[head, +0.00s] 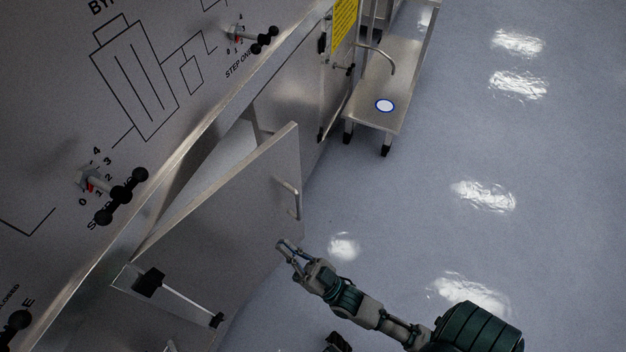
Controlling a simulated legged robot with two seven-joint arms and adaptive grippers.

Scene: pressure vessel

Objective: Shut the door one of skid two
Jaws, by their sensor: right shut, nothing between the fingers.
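No label shows whether this is door one of skid two. My right gripper (284,246) is shut and empty, below the handle in the picture and near the door's free edge. I cannot tell whether it touches the door. My left gripper does not clearly show; a small dark part at the bottom edge cannot be made out.
The control panel (60,100) has black knobs (122,196) and printed diagrams. A steel bench (385,85) with a blue-ringed white disc stands beyond the door. A yellow sign (344,25) hangs near it. The blue-grey floor (420,200) at right is clear.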

